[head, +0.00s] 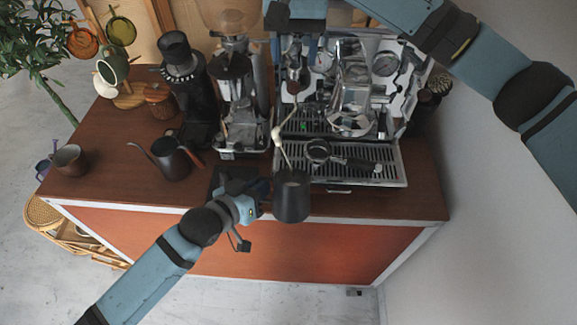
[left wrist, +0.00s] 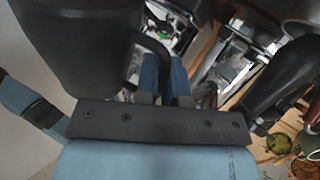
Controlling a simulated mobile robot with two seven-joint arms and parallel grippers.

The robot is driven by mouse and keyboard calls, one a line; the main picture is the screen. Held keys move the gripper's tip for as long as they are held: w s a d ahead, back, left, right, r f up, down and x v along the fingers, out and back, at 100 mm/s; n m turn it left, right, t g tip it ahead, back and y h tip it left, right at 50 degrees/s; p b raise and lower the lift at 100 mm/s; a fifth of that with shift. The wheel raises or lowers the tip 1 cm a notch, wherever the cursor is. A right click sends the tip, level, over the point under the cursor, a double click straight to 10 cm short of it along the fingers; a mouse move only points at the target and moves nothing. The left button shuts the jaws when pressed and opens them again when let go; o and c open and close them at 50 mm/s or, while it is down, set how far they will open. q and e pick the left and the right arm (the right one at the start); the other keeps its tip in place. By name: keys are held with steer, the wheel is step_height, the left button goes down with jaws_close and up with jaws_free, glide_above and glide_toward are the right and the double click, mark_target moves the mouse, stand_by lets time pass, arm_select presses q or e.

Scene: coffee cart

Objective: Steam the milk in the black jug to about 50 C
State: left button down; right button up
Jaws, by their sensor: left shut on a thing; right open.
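The black jug (head: 292,197) is upright in front of the espresso machine (head: 340,90), at the counter's front edge. My left gripper (head: 262,188) is shut on its handle from the left. In the left wrist view the jug (left wrist: 75,45) fills the upper left, and its handle (left wrist: 152,50) runs between the blue fingers (left wrist: 164,75). The steam wand (head: 283,150) slants down to the jug's mouth; I cannot tell how deep its tip is. The milk is not clearly visible. My right gripper (head: 291,40) is open above the machine's left side.
A portafilter (head: 318,151) lies on the drip tray (head: 385,175). A grinder (head: 235,90) and a black gooseneck kettle (head: 172,160) stand left of the machine. A dark cup (head: 70,160) is at the far left. The front counter between cup and kettle is clear.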

arm_select(q)
steer(key=shift+s+f, duration=1.35)
steer(key=shift+s, duration=0.15)
arm_select(e)
steer(key=shift+f, duration=0.2)
steer(key=shift+r+p, duration=0.45)
steer(key=shift+r, duration=0.15)
arm_select(q)
steer(key=s+r+p, duration=0.2)
steer(key=s+p, duration=0.1)
steer(key=s, duration=0.4)
steer(key=shift+s+d, duration=0.15)
steer(key=shift+s, duration=0.05)
arm_select(e)
step_height(320, 180, up, 3)
steer(key=shift+r, duration=0.2)
steer(key=shift+a, duration=0.1)
